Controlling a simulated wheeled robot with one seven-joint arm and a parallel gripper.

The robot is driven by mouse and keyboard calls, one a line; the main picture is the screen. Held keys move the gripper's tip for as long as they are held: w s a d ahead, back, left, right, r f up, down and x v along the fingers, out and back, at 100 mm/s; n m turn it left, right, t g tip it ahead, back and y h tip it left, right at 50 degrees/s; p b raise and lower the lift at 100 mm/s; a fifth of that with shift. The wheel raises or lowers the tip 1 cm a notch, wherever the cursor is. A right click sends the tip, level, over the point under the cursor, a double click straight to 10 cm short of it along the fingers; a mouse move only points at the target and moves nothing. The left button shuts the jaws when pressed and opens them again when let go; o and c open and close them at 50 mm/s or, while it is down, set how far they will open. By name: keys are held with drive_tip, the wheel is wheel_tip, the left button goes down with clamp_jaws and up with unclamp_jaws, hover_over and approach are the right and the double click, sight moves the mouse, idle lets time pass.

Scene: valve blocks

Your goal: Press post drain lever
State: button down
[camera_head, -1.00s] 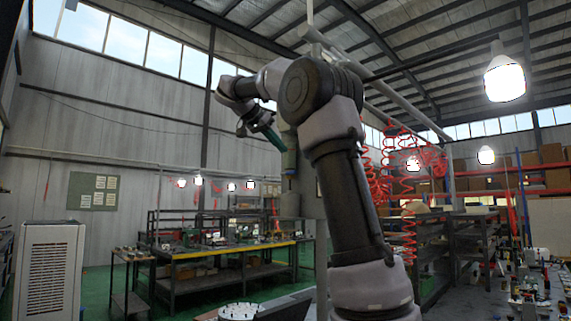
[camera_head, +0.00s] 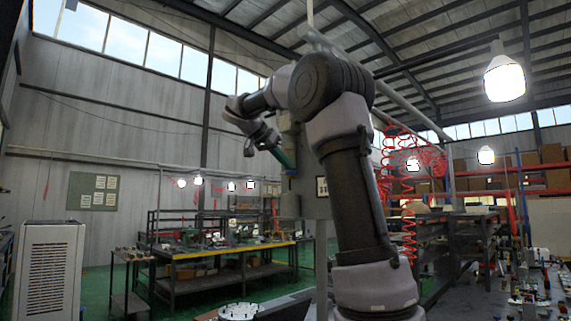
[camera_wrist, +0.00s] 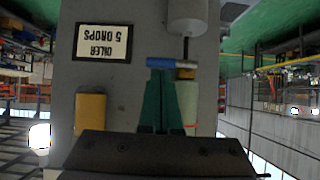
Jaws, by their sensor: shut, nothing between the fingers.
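In the wrist view, which looks upside down, a short bar (camera_wrist: 158,62), blue at one end and grey at the other, lies across the tips of my gripper (camera_wrist: 160,74). I take it to be the drain lever; no label names it. My green fingers are shut together with nothing between them. The tips overlap or lie close to the bar; contact cannot be told. A thin rod runs between the bar's area and a pale grey cylinder (camera_wrist: 187,15). In the head view my gripper (camera_head: 288,164) is by the grey post panel (camera_head: 312,204), and the lever is too small to make out.
The panel carries an "OILER 5 DROPS" sign (camera_wrist: 102,42) and a yellow block (camera_wrist: 90,112) beside my fingers. A pale cylinder (camera_wrist: 188,105) stands close on their other side. A workbench (camera_head: 225,252) stands further back.

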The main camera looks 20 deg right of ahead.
drive_tip(key=shift+s+d+f+m+t, duration=0.1)
drive_tip(key=shift+s+f+m+t, duration=0.15)
drive_tip(key=shift+f+m+t, duration=0.2)
idle(0.3)
drive_tip(key=shift+s+d+f+m+t+y, duration=0.1)
drive_tip(key=shift+s+f+m+t+y, duration=0.2)
drive_tip(key=shift+f+m+t, duration=0.55)
drive_tip(key=shift+w+a+f+m+t, duration=0.1)
drive_tip(key=shift+w+f+m+t, duration=0.25)
drive_tip(key=shift+f+m+t, duration=0.4)
drive_tip(key=shift+w+a+f+m+t, duration=0.15)
drive_tip(key=shift+w+f+m+t, duration=0.2)
drive_tip(key=shift+f+t, duration=0.4)
drive_tip(key=shift+w+a+f+m+t, duration=0.1)
drive_tip(key=shift+w+f+m+t, duration=0.2)
drive_tip(key=shift+f+m+t, duration=0.5)
drive_tip(key=shift+w+f+g, duration=0.15)
drive_tip(key=shift+f+g, duration=0.1)
drive_tip(key=shift+g, duration=0.05)
